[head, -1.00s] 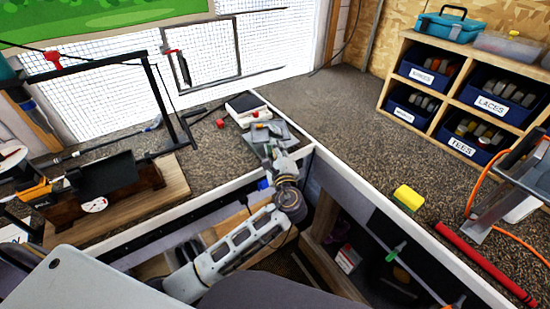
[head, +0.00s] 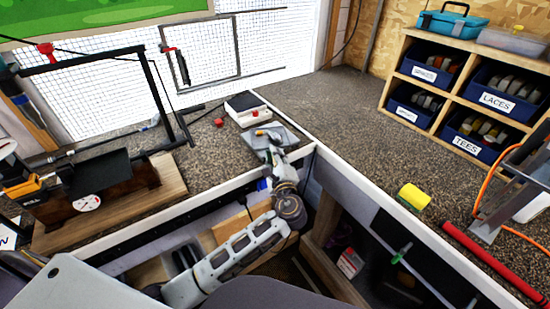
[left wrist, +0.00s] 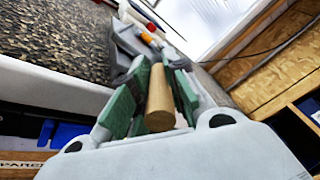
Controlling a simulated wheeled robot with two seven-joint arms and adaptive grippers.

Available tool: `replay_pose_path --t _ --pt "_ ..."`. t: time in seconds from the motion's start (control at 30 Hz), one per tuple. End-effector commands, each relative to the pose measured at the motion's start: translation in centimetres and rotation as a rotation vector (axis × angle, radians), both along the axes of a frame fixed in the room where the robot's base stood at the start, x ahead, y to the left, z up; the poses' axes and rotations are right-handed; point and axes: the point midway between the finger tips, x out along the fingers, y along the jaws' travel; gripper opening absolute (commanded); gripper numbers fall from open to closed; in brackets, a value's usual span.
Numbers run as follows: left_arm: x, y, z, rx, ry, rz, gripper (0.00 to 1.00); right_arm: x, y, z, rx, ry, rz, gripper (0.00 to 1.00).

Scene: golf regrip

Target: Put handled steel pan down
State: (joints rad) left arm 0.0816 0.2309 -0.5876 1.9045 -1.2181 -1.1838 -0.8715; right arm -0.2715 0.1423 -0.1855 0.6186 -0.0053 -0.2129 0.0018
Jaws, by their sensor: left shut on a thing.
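The steel pan (head: 254,141) is a flat grey pan at the inner corner of the counter in the head view. A small orange thing shows over it. Its round wooden handle (left wrist: 160,103) sits between the green pads of my left gripper (left wrist: 158,88) in the left wrist view. My left gripper (head: 272,152) is shut on this handle and partly hides the pan in the head view. The pan is over or on the speckled counter (head: 207,148); I cannot tell whether its base touches. My right gripper is not in view.
A yellow roll (head: 413,196), a red tube (head: 490,262) and a bin shelf (head: 440,128) are at right. The back counter (head: 325,98) is clear.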

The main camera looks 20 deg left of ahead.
Motion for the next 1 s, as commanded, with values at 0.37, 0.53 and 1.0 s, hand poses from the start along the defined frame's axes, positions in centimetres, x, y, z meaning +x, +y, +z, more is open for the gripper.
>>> replay_pose_path --t 0.37,0.53,1.0 --pt "0.0 0.0 0.0 0.001 0.0 0.0 0.24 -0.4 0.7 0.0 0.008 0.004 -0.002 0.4" --pt "0.0 0.0 0.0 0.001 0.0 0.0 0.25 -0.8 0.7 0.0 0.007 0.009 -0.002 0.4" --pt "-3.2 -1.8 -0.1 -0.001 0.003 -0.001 0.25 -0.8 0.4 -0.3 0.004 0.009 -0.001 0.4"
